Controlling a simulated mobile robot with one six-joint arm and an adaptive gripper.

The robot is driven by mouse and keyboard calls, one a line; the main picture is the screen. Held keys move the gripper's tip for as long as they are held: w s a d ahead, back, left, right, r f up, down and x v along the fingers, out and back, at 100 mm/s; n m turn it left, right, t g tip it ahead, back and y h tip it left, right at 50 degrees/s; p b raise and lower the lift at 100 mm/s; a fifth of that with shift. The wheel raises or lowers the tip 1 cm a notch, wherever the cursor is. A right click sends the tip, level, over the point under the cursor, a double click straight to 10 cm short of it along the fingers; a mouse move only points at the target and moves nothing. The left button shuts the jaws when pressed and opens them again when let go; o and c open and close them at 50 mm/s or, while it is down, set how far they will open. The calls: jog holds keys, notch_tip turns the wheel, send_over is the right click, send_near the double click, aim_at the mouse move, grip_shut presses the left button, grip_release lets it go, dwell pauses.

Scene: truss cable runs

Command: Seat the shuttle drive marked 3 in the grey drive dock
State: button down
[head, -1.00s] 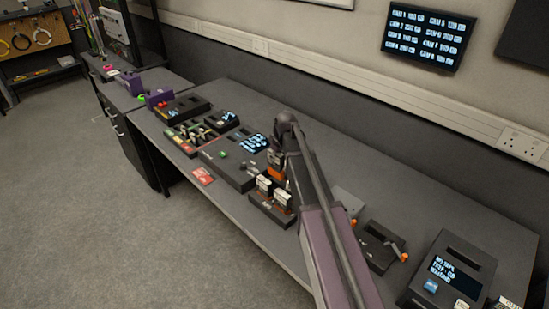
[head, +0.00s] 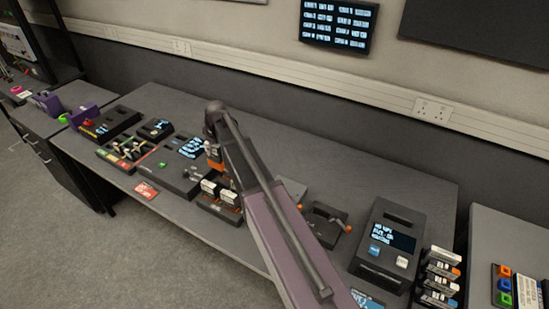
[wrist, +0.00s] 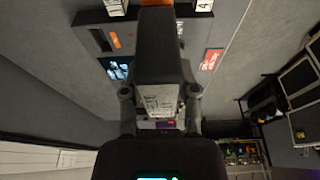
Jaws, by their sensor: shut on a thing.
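My gripper (wrist: 160,98) is shut on a dark block-shaped drive (wrist: 163,60) with a white label, held between its two fingers in the wrist view. The number on it is too small to read. In the head view my gripper sits behind and left of the arm, over the middle of the bench, mostly hidden. A dark rack (head: 220,208) with white-labelled drives (head: 227,196) stands just below it; one drive in the wrist view reads 4 (wrist: 203,6). A dark grey unit with an orange-tipped lever (head: 325,226) lies right of my arm; I cannot tell whether it is the grey dock.
A slotted unit with a lit screen (head: 388,240) stands at the right, beside a stack of labelled cartridges (head: 440,275). Dark consoles (head: 180,175) fill the left of the bench, with a red card (head: 145,190) at the front edge. The bench's back strip is clear.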

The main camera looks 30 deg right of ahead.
jog(key=shift+r+p, duration=1.1)
jog(key=shift+r, duration=0.55)
jog(key=shift+d, duration=0.1)
